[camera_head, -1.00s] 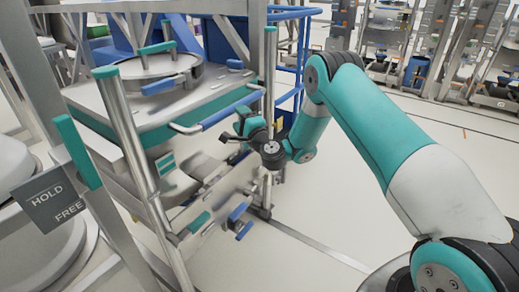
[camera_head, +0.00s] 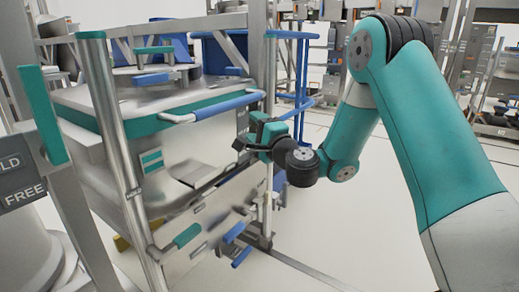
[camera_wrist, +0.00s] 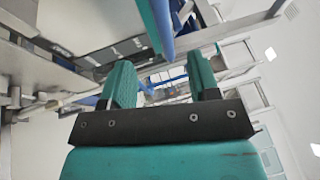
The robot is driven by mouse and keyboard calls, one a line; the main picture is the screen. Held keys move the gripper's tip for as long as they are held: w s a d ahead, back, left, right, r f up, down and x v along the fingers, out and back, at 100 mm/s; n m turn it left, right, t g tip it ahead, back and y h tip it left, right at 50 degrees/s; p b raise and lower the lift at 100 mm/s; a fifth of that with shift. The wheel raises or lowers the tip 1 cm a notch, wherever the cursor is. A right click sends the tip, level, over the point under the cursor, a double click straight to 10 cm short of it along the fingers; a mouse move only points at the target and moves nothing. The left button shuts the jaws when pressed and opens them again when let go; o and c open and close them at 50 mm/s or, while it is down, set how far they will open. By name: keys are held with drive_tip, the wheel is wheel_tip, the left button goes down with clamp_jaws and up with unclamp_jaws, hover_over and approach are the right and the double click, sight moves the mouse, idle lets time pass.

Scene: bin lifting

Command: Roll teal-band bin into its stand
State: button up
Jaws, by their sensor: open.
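The teal-band bin (camera_head: 195,145) is a big pale metal box at left centre in the head view, with a teal strip below its lid. A blue handle bar (camera_head: 226,107) sticks out across its front. Steel posts (camera_head: 110,110) with teal caps stand around it, seemingly its stand; I cannot tell how deep the bin sits. My gripper (camera_head: 254,131) is just below and beside the right end of the handle bar. In the wrist view my gripper (camera_wrist: 161,80) has two teal fingers apart with nothing clamped. A blue bar (camera_wrist: 164,30) shows above the gap; contact cannot be told.
A grey HOLD/FREE sign (camera_head: 22,180) is at the left edge. A blue lever (camera_head: 234,232) and a teal lever (camera_head: 187,235) sit low at the front. Blue railings (camera_head: 303,75) stand behind. The pale floor (camera_head: 330,235) to the right is clear.

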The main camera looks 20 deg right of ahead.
drive_tip(key=shift+b+v, duration=0.6)
drive_tip(key=shift+v, duration=0.3)
drive_tip(key=s+a+n+g+y, duration=0.9)
drive_tip(key=s+a+n+g, duration=0.4)
drive_tip(key=a+n, duration=0.5)
drive_tip(key=s+d+f+n+g+h, duration=0.2)
drive_tip(key=s+d+n+g+h, duration=0.15)
drive_tip(key=s, duration=0.65)
drive_tip(key=s+d+f+n+g+h, duration=0.2)
drive_tip(key=s+f+n+g+h, duration=0.15)
drive_tip(key=s, duration=0.75)
wheel_tip(320, 180, up, 24)
drive_tip(key=h+p, duration=0.1)
drive_tip(key=p, duration=2.2)
drive_tip(key=shift+m, duration=0.4)
drive_tip(key=shift+w+a, duration=0.1)
drive_tip(key=shift+c, duration=0.3)
